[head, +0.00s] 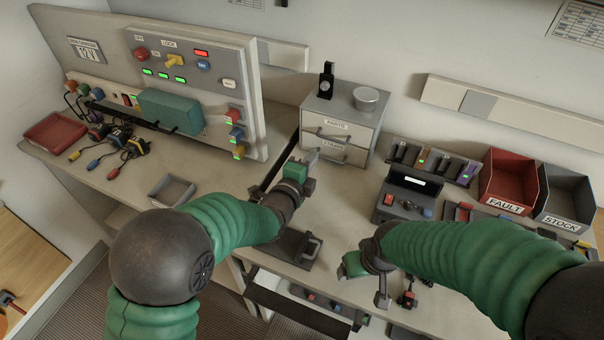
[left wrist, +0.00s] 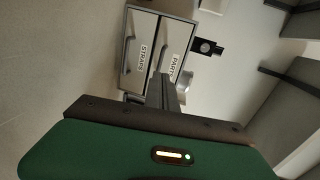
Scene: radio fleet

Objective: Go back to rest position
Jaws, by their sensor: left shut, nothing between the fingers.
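My left arm reaches in from the left in the head view. Its gripper (head: 308,158) is shut and empty, in front of the small grey drawer cabinet (head: 350,112). In the left wrist view the shut fingers (left wrist: 162,88) point toward the cabinet's two drawers, labelled STRAPS (left wrist: 139,55) and PARTS (left wrist: 170,62). The drawers look closed. My right arm comes in from the right, with its gripper (head: 382,298) low over the front of the bench; its jaws are not clear enough to read.
A panel board (head: 225,75) with lit switches stands at the back left. A red FAULT bin (head: 507,180) and a grey STOCK bin (head: 565,200) stand at the right. A charger rack (head: 432,160) and a dark device (head: 405,198) stand between. A small grey tray (head: 172,190) lies left.

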